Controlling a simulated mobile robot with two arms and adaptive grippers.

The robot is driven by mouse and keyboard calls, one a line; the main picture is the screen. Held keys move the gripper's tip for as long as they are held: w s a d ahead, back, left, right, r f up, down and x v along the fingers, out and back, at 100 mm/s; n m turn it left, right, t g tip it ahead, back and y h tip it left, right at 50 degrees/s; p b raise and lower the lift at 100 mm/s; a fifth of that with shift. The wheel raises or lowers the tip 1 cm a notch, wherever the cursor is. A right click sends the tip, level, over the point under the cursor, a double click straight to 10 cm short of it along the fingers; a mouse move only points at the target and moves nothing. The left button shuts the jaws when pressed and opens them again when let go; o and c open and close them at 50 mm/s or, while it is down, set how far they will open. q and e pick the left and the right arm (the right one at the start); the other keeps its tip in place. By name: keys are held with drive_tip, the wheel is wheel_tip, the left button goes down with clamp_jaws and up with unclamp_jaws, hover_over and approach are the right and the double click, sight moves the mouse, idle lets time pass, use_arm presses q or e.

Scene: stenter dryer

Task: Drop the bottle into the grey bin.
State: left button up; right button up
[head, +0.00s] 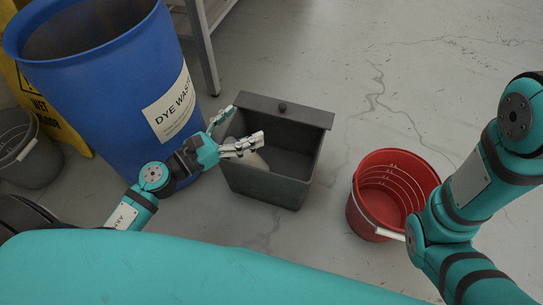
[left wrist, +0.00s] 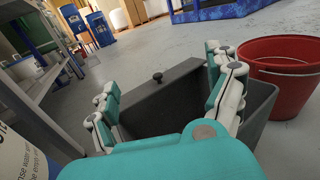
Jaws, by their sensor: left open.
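The grey bin (head: 262,186) stands on the floor in the middle of the head view. Its lid with a dark knob (head: 283,106) is along the far side, and the top is open. It also shows beyond the fingers in the left wrist view (left wrist: 160,108). My left gripper (head: 241,128) is open above the bin's left part, with nothing between its fingers. A pale, rounded thing (head: 254,160) shows inside the bin just below the fingers; it may be the bottle, but it is partly hidden. My right gripper is out of view.
A red bucket (head: 366,212) stands right of the bin. A blue dye waste drum (head: 95,100) stands close on the left, with a yellow sign (head: 72,133) and a dark bucket (head: 28,160) beyond. Floor at the upper right is clear.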

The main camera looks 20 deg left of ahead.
use_arm(q)
drive_tip(key=shift+v, duration=2.1)
